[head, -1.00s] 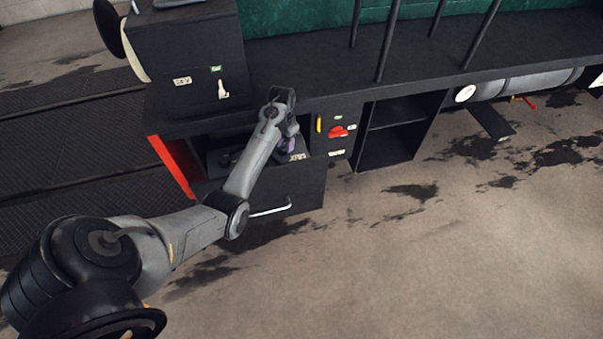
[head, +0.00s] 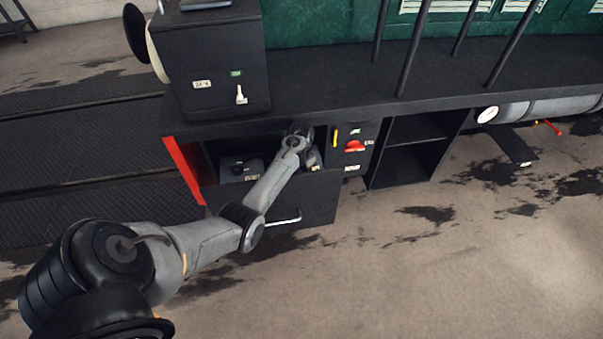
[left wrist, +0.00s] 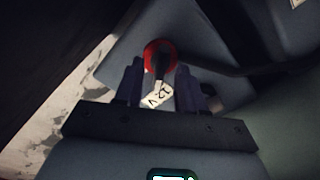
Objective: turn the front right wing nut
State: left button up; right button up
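In the left wrist view, a dark wing nut or knob (left wrist: 161,60) stands on a red round base (left wrist: 151,46) on a pale grey surface. My left gripper (left wrist: 161,72) has its two fingers apart, one on each side of the dark piece. I see no clear contact. A white tag with dark marks (left wrist: 157,97) shows between the fingers. In the head view, my left arm reaches into an open compartment under the black ledge, and its end hides the fingertips and that piece. My right gripper is in neither view.
The compartment's lowered front panel (head: 318,197) has a silver handle. A dark box with a black knob (head: 238,168) sits inside at the left. A red switch (head: 354,146) and a yellow lever (head: 335,138) are just right of the opening. A dark cable (left wrist: 235,70) runs right from the red base.

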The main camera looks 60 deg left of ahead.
pick_arm(q)
grip_shut()
dwell(0.3)
jog(key=shift+r+m+p, duration=0.15)
jog(key=shift+m+p, duration=0.35)
jog(key=shift+p, duration=0.25)
jog(key=shift+m+p, duration=0.9)
jog(key=shift+p, duration=0.1)
jog(key=shift+m+p, duration=1)
jog(key=shift+m, duration=0.6)
